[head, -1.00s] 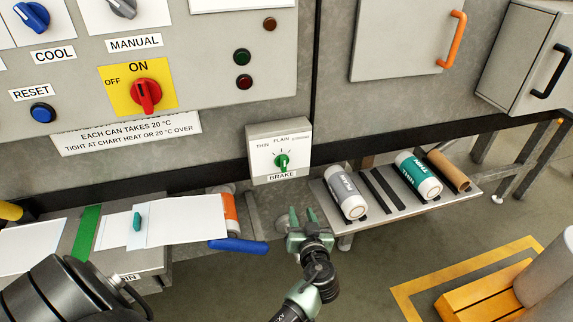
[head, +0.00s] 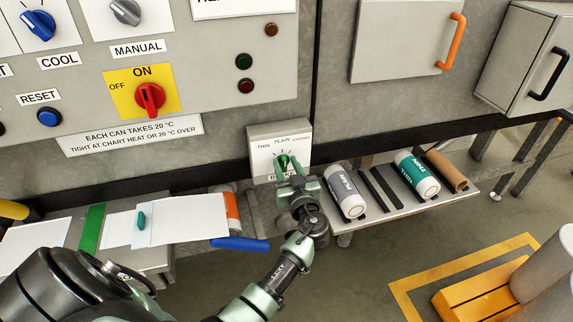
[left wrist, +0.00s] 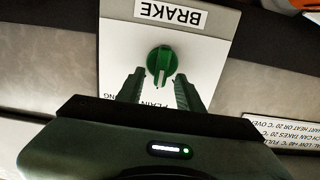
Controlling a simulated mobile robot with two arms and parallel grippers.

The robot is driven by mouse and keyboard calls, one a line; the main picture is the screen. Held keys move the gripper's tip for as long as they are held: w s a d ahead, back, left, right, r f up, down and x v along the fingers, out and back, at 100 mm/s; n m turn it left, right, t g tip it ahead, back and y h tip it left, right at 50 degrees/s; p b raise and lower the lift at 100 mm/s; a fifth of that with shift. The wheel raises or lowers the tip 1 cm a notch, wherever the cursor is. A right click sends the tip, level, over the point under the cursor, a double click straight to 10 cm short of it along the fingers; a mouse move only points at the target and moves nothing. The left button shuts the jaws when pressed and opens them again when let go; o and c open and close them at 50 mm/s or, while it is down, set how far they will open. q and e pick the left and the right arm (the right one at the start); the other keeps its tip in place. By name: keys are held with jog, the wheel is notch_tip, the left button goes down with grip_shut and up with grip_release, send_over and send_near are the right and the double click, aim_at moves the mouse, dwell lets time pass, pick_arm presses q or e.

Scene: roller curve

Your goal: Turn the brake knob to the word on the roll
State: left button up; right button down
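In the left wrist view the picture is upside down, and the knob's white mark points roughly toward PLAIN. My left gripper (head: 288,166) is open in front of the knob; in the left wrist view its fingertips (left wrist: 158,84) are spread to either side, just short of the knob. An orange roll (head: 232,206) sits by the white paper; no word on it is readable. My right gripper is out of view.
A grey roll (head: 345,193) and a teal roll (head: 416,176) lie on the shelf (head: 378,213) right of the plate. A blue handle (head: 240,244) sticks out below the orange roll. A control panel with a red switch (head: 150,98) is at upper left.

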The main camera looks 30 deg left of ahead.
pick_arm(q)
grip_shut()
jog(key=shift+f, duration=0.1)
jog(key=shift+m+b, duration=0.5)
jog(key=shift+b, duration=0.15)
jog(key=m+b, duration=0.1)
jog(key=m, duration=0.1)
jog(key=m+b, duration=0.1)
jog(key=m, duration=0.1)
jog(key=m+b, duration=0.2)
jog(key=shift+w+d+f+m, duration=0.15)
jog(key=shift+w+d+m, duration=0.2)
jog(key=shift+m, duration=0.35)
grip_release()
